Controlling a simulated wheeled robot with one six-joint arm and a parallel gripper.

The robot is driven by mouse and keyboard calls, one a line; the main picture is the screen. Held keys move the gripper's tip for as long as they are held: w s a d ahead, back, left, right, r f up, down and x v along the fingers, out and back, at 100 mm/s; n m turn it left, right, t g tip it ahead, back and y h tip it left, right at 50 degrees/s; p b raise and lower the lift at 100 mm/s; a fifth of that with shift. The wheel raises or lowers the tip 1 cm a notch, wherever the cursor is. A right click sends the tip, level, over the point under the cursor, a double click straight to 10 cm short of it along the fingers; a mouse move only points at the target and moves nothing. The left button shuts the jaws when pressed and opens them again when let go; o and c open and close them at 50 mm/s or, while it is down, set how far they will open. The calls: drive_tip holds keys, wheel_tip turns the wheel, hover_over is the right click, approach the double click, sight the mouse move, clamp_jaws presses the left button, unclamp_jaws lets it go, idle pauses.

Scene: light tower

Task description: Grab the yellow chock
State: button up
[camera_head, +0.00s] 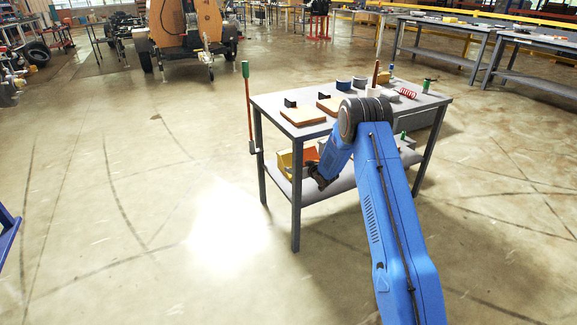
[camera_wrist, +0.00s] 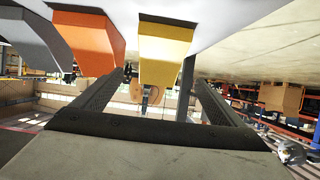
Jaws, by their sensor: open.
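The yellow chock (camera_head: 284,162) sits on the lower shelf (camera_head: 345,182) of the grey table, near its left end. In the wrist view, which looks upside down, the yellow chock (camera_wrist: 165,48) hangs from the top between the lines of my two fingers. My gripper (camera_wrist: 162,78) is open, with nothing held; the chock appears just beyond the fingertips. In the head view my gripper (camera_head: 319,177) is at the shelf's front edge, right of the yellow chock and partly dark against the shelf.
An orange chock (camera_wrist: 88,42) stands beside the yellow one, with a grey one (camera_wrist: 32,40) beyond it. The table top (camera_head: 270,101) above bears boards and small parts. A table leg (camera_head: 296,215) stands near my gripper.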

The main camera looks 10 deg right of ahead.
sight(289, 163)
drive_tip(key=x, duration=0.8)
drive_tip(key=shift+w, duration=0.15)
drive_tip(key=shift+f+x, duration=0.25)
drive_tip(key=shift+x, duration=2.05)
drive_tip(key=c, duration=1.4)
drive_tip(key=shift+r, duration=0.1)
drive_tip(key=c, duration=0.3)
drive_tip(key=shift+r, duration=0.1)
drive_tip(key=shift+c, duration=0.2)
